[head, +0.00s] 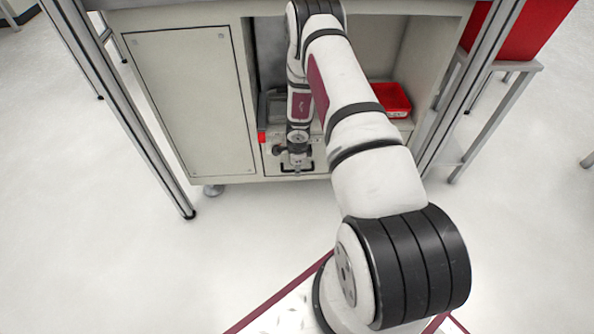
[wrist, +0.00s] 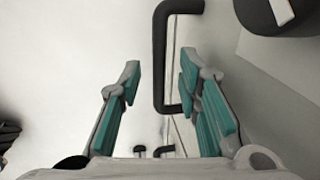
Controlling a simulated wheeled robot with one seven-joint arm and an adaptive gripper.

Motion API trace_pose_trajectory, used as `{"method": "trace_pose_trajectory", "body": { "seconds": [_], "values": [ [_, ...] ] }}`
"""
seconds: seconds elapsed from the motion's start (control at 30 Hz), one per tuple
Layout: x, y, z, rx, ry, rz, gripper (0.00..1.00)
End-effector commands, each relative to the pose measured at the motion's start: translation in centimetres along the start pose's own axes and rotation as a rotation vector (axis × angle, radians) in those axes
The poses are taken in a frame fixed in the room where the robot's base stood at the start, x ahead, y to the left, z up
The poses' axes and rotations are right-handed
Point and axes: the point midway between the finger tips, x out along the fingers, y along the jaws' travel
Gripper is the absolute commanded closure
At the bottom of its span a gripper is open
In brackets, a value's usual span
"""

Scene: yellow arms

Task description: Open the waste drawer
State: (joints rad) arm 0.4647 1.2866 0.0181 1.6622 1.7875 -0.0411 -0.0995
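The waste drawer (head: 319,157) is a low beige front at the bottom of the cabinet's open bay. Its black bar handle (head: 297,169) shows just below my gripper (head: 297,160) in the head view. In the wrist view the handle (wrist: 160,60) is a black bracket, with its lower end between the teal-padded fingers and the rest beyond the tips. My gripper (wrist: 157,85) is open there, its fingers apart on either side and nothing clamped. The drawer looks shut. Whether a finger touches the handle I cannot tell. My arm hides part of the drawer front and the bay.
A closed cabinet door (head: 190,100) is left of the bay. A red bin (head: 391,99) sits in the bay at right. Metal frame posts (head: 135,120) stand at both sides. A red crate (head: 520,35) rests on a stand at the right. The floor in front is clear.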

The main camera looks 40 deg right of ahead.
Motion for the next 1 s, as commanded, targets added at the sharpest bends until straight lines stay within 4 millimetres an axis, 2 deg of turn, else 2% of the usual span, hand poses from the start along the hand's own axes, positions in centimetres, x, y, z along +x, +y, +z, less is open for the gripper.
{"method": "trace_pose_trajectory", "body": {
  "seconds": [0.13,0.43,0.57,0.6,1.0],
  "values": [
    [0.92,0.01,0.01,0.001,-0.001,0.0,0.69],
    [1.0,-0.01,0.01,0.001,-0.001,0.0,0.69],
    [0.99,0.0,0.0,0.001,-0.001,0.0,0.98],
    [0.99,0.0,0.01,0.001,-0.001,0.0,1.0],
    [0.97,-0.22,-0.21,0.002,0.0,0.003,1.0]
  ]
}}
